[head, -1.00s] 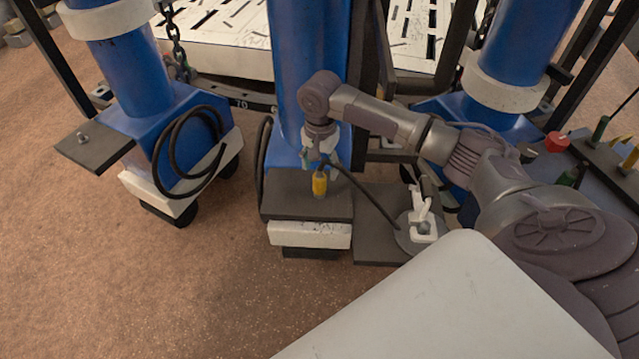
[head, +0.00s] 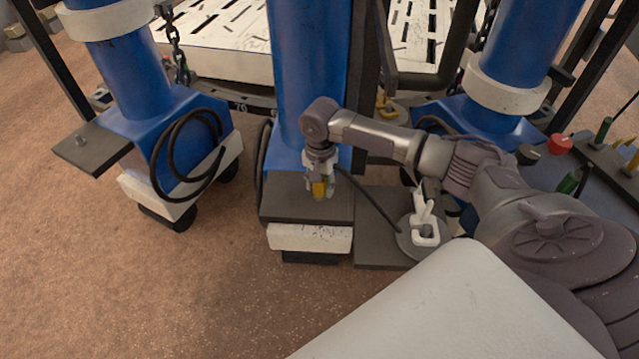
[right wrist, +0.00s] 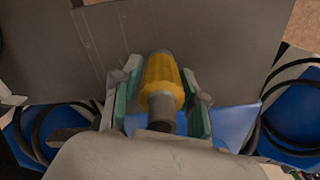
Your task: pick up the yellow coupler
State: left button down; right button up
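The yellow coupler (head: 320,189) is at the dark plate (head: 283,204) on the base of the middle blue column; its lower end is partly hidden in the head view. My right gripper (head: 320,181) is lowered around it. In the right wrist view, the coupler (right wrist: 161,84) lies between the two green-padded fingers of the right gripper (right wrist: 160,97). The right pad is close to it, and a gap shows at the left pad. The fingers look open, with no clear grip. My left gripper is not in view.
A dark cable (head: 365,193) runs beside the gripper toward a white clamp-like piece (head: 424,228) on a grey disc. Blue columns stand left (head: 128,65) and right (head: 518,50). A coiled black hose (head: 190,150) hangs at the left. The brown floor (head: 110,280) is clear at front left.

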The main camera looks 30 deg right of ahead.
grip_shut()
jog(key=shift+r, duration=0.1)
